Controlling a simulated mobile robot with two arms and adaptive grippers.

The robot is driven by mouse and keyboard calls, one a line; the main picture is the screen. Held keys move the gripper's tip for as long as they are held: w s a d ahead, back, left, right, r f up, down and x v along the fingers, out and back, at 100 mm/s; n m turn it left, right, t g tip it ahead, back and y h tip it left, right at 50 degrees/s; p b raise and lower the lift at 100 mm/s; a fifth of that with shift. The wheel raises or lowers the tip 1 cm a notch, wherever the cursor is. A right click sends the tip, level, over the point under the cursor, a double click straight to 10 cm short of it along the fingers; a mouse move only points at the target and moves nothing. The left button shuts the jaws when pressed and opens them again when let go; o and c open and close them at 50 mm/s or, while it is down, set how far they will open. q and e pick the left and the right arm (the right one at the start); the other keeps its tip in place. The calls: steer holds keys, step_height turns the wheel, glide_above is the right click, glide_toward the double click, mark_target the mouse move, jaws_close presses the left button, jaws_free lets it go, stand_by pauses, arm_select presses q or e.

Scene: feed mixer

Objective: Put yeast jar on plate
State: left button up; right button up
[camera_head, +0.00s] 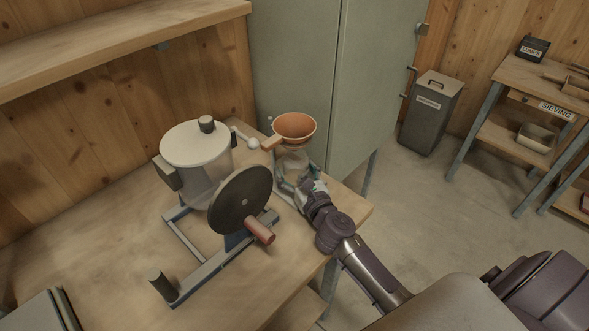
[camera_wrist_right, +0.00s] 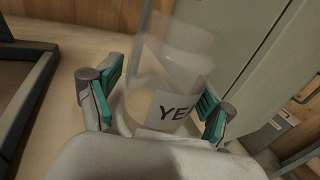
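The yeast jar (camera_wrist_right: 165,95) is clear, with pale contents and a white label reading "YE". It stands between the fingers of my right gripper (camera_wrist_right: 160,98) in the right wrist view. The right pad looks close against the jar; at the left pad I cannot tell contact from a small gap. In the head view my right gripper (camera_head: 298,186) is around the jar (camera_head: 292,165) at the bench's right end, below an orange-brown funnel-like bowl (camera_head: 294,128). I cannot make out a plate clearly. My left gripper is not in view.
On the wooden bench (camera_head: 100,235) stands a mixer with a white-lidded drum (camera_head: 197,150) and a dark crank wheel (camera_head: 240,199), left of my right gripper. A green cabinet (camera_head: 300,60) is behind. A grey bin (camera_head: 430,115) and a sieving table (camera_head: 515,80) are at right.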

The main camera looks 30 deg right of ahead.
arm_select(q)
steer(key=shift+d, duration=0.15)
arm_select(e)
steer(key=shift+o, duration=0.2)
steer(key=shift+s+a+r, duration=0.1)
steer(key=shift+r, duration=0.05)
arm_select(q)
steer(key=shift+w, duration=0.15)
arm_select(e)
steer(key=shift+r, duration=0.2)
steer(key=s, duration=0.3)
steer(key=s+b, duration=0.1)
steer(key=s, duration=0.6)
steer(key=shift+s+a+f, duration=0.2)
steer(key=shift+s+a, duration=0.1)
steer(key=shift+s, duration=0.1)
steer(key=shift+s+r+b, duration=0.15)
steer(key=shift+s+b, duration=0.15)
steer(key=shift+s, duration=0.35)
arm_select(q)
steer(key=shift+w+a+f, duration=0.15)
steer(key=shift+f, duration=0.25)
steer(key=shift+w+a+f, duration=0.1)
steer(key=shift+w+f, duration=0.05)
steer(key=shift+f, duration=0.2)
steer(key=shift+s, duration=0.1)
